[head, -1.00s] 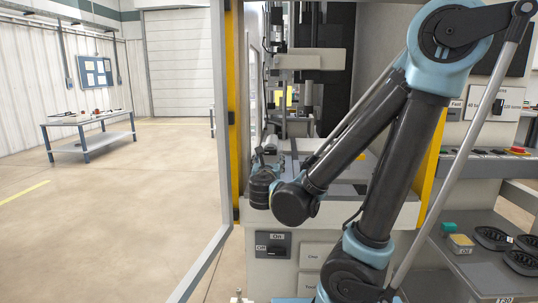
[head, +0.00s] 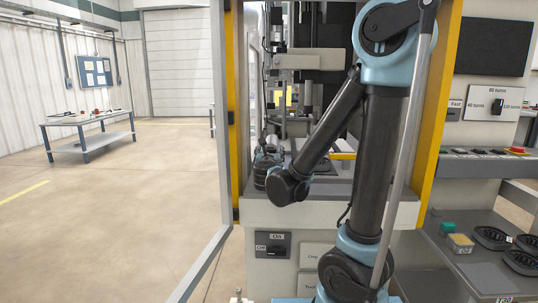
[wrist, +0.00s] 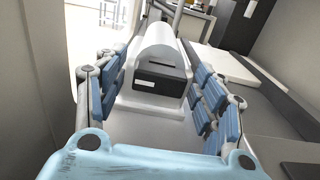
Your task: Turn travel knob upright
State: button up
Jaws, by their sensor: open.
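My gripper (wrist: 162,66) is open in the wrist view, with blue-padded fingers on either side. Between and beyond them is a white rounded housing (wrist: 158,47) with a dark front block (wrist: 160,77) carrying a slot and a small pale label. I see no contact between fingers and block. In the head view my gripper (head: 264,150) is inside the machine opening, partly hidden by my wrist. On the machine front is an on/off switch (head: 274,245) with a dark knob. A partly covered label panel (head: 307,284) is beside my arm. I cannot identify the travel knob for certain.
The machine's yellow-edged door frame (head: 233,120) stands left of my arm. At right are a turns selector (head: 498,105), a red button (head: 516,150) and a shelf (head: 470,270) with black trays. The floor at left is clear up to a workbench (head: 88,125).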

jog(key=shift+w, duration=0.5)
jog(key=c, duration=1.1)
